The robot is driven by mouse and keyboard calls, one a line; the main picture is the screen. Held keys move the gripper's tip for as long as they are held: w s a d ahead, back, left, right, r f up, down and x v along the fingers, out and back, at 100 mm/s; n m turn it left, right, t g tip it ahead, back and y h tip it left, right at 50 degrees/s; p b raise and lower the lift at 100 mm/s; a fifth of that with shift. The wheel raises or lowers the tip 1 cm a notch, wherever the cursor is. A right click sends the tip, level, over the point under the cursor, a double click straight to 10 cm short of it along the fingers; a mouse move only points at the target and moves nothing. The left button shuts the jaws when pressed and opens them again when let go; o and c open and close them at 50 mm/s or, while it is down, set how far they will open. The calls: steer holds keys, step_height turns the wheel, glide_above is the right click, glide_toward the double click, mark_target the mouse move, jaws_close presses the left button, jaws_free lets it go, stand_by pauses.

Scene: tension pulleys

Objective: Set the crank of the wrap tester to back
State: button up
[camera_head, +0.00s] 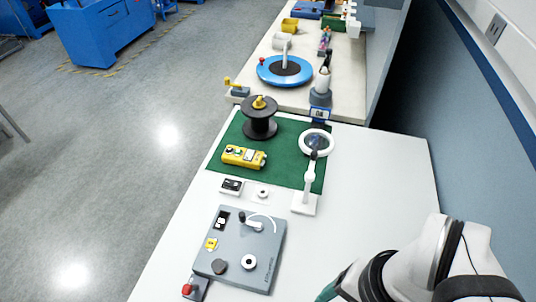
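A grey flat box (262,270), which looks like the wrap tester, lies on the near white table. Near its far edge is a small crank (256,226) with a white hub and a dark knob (241,216). The knob points to the left of the hub, slightly toward the far side. A white curved scale (265,217) runs around the crank's far right side. The box's lettering is too small to read. My gripper (326,293) is at the bottom edge, right of the box and apart from it. Only a dark green tip shows, so its opening is hidden.
A red button box (189,290) stands at the near left corner. A white stand with a ring magnifier (304,203), a yellow pendant (243,157) and a black spool (259,128) are farther back.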

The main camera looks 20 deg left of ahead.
steer(key=w+a+r+n, duration=0.1)
steer(key=w+n, duration=0.1)
steer(key=n, duration=0.1)
steer(key=w+a+n, duration=0.1)
steer(key=w+n, duration=0.2)
steer(key=n, duration=0.1)
steer(key=w+a+r+n, duration=0.1)
steer(key=w+n, duration=0.1)
steer(key=n, duration=0.1)
steer(key=shift+w+a+r+n+h, duration=0.3)
steer(key=shift+w+a+r+h, duration=0.05)
steer(key=shift+w+h, duration=0.05)
steer(key=shift+c, duration=0.9)
steer(key=n+h, duration=0.1)
steer(key=n, duration=2.4)
glide_above(242, 214)
step_height(242, 214, down, 3)
step_height(242, 214, down, 16)
steer(key=shift+r, duration=0.2)
jaws_close()
